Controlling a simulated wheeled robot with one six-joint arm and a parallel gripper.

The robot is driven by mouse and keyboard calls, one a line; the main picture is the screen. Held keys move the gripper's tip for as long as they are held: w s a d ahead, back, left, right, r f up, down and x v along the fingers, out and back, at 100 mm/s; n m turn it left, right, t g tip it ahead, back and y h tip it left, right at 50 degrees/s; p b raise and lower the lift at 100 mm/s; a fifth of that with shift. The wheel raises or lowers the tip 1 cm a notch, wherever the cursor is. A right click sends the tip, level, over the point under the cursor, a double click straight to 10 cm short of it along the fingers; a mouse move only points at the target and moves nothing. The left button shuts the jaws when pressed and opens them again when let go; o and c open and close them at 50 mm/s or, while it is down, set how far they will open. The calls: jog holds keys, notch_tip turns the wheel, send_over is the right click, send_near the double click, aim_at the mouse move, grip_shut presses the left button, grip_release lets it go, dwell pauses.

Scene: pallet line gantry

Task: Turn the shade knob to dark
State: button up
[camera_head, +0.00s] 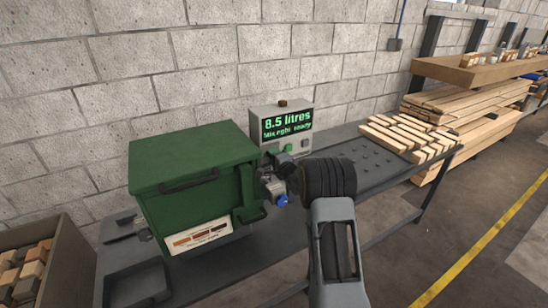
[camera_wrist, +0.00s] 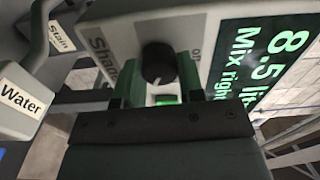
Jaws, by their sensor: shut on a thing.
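The shade knob (camera_wrist: 158,62) is a round dark knob with a pale pointer mark, on the grey control box. A label starting "Sha" stands to its left in the wrist view, partly covered. My gripper (camera_wrist: 157,76) has one finger on each side of the knob and is shut on it. The green display (camera_wrist: 268,72) to the right reads "8.5 litres" and "Mix right". In the head view the control box (camera_head: 258,114) stands behind the green tank, its display reading "Mix right" and a further word. My arm hides the knob there.
A green lidded tank (camera_head: 190,200) with a brown swatch card (camera_head: 198,236) stands left of my arm. Taps labelled Water (camera_wrist: 22,100) and Stain (camera_wrist: 60,37) are close on the left. Wooden slats (camera_head: 410,137) lie on the bench at right; a wood-block crate (camera_head: 75,265) is at lower left.

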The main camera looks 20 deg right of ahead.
jog(key=o, duration=0.9)
jog(key=s+b, duration=0.1)
jog(key=s, duration=0.3)
jog(key=s+d+b, duration=0.1)
jog(key=s, duration=0.8)
jog(key=shift+s+d+b, duration=0.3)
jog(key=shift+s+b, duration=0.1)
